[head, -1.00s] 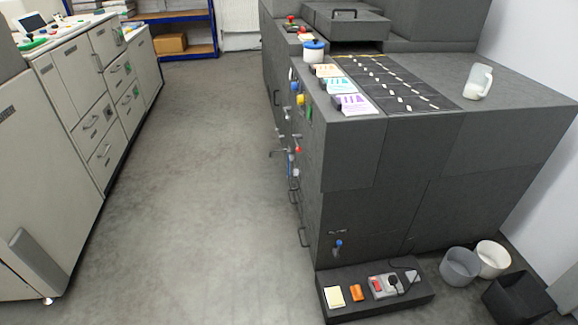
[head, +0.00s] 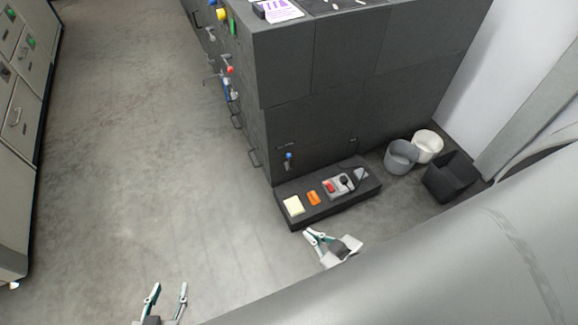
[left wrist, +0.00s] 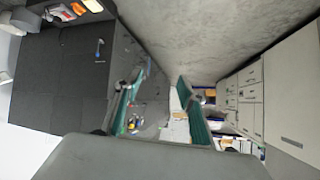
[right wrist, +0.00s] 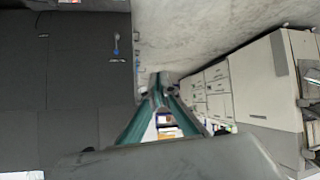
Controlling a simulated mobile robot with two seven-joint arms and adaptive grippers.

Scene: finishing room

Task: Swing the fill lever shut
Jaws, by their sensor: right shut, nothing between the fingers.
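A small blue-handled lever (head: 288,160) hangs on the near end face of the dark grey machine (head: 310,100). It also shows in the left wrist view (left wrist: 99,48) and the right wrist view (right wrist: 116,43). More handles with red (head: 230,69) and blue (head: 226,94) parts stick out of the machine's long side. I cannot tell which one is the fill lever. My left gripper (head: 170,287) is open and empty over the floor, well short of the machine. My right gripper (head: 308,235) is shut and empty, in front of the low step, apart from every lever.
A low dark step (head: 335,204) at the machine's foot carries a pale pad, an orange item (head: 313,198) and a grey device. Grey (head: 402,158), white (head: 428,147) and black (head: 450,178) bins stand right. Pale cabinets (head: 20,180) line the left; the floor between is clear.

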